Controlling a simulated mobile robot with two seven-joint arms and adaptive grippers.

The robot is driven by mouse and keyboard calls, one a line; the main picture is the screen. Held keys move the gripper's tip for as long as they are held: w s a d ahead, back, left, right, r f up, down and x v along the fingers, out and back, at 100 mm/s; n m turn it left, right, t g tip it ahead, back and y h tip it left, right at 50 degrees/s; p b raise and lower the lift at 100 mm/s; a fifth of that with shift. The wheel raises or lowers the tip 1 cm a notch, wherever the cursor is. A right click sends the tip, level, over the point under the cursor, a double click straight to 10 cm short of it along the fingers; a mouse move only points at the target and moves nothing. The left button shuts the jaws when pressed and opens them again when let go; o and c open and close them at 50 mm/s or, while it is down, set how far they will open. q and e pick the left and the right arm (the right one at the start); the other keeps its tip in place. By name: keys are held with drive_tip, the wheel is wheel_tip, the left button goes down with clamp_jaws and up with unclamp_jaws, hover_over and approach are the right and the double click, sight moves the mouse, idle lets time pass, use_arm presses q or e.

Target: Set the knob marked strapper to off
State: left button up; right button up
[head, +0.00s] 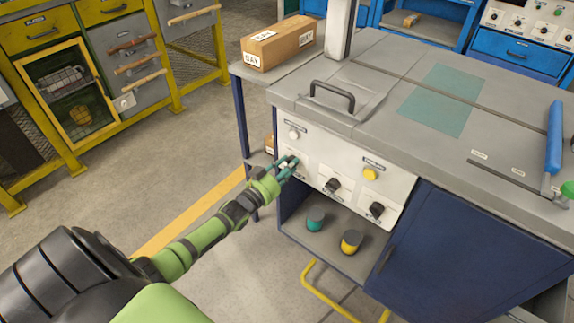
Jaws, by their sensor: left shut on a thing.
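A white control panel (352,163) is on the front of the grey-topped bench. It carries a white button (294,134), a yellow button (370,174) and black knobs, including a middle knob (333,185) and a right knob (376,209). The labels are too small to read, so I cannot tell which one is marked strapper. My left gripper (288,165) reaches the panel's left end, below the white button, and is shut on the knob there. Its fingers mostly hide that knob, and its setting cannot be seen. My right gripper is not in view.
A teal knob-like piece (315,220) and a yellow one (351,241) stand on the shelf below the panel. A black handle (332,95) rises from the bench top. A cardboard box (280,45) sits on the side table. The floor to the left is open.

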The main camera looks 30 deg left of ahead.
use_arm(q)
drive_tip(key=shift+n, duration=0.3)
drive_tip(key=o, duration=1.1)
drive_tip(key=shift+o, duration=0.2)
drive_tip(key=s+a, duration=0.1)
drive_tip(key=s, duration=1.1)
drive_tip(key=shift+f, duration=0.15)
